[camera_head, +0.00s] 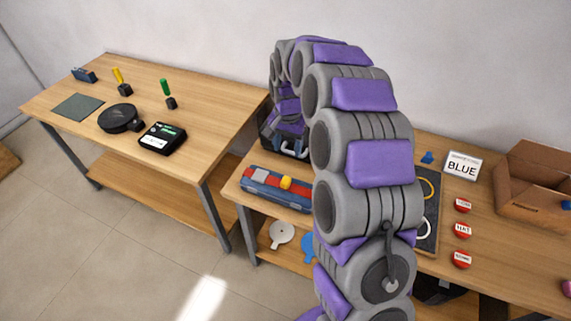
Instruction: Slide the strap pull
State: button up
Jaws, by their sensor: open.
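A long blue case (252,189) lies on the right-hand wooden table, near its left end. A red strap (270,181) runs along its top, with a grey block (261,175) and a yellow pull (286,183) on it. The pull sits right of the grey block. The case's right end is close to or behind my arm. My gripper (285,143) is dark and hangs from the arm's far end, behind and above the case in the picture. It is open and apart from the yellow pull. My arm hides part of it, and its fingertips are hard to make out.
On the right table are a black mat (428,238), several red round buttons (462,230), a BLUE sign (462,166) and a cardboard box (535,190). The left table (200,115) holds small devices. A gap separates the tables at the front.

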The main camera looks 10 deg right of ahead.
jog(key=w, duration=0.2)
send_near(286, 180)
notch_tip(286, 180, down, 8)
jog(key=shift+s+a+r+b, duration=0.1)
jog(key=shift+a+b, duration=0.1)
jog(key=shift+b, duration=0.95)
jog(key=shift+a+f, duration=0.15)
jog(key=shift+f, duration=0.4)
jog(key=shift+d, duration=0.3)
jog(key=shift+c, duration=0.2)
jog(key=shift+a, duration=0.1)
grip_shut()
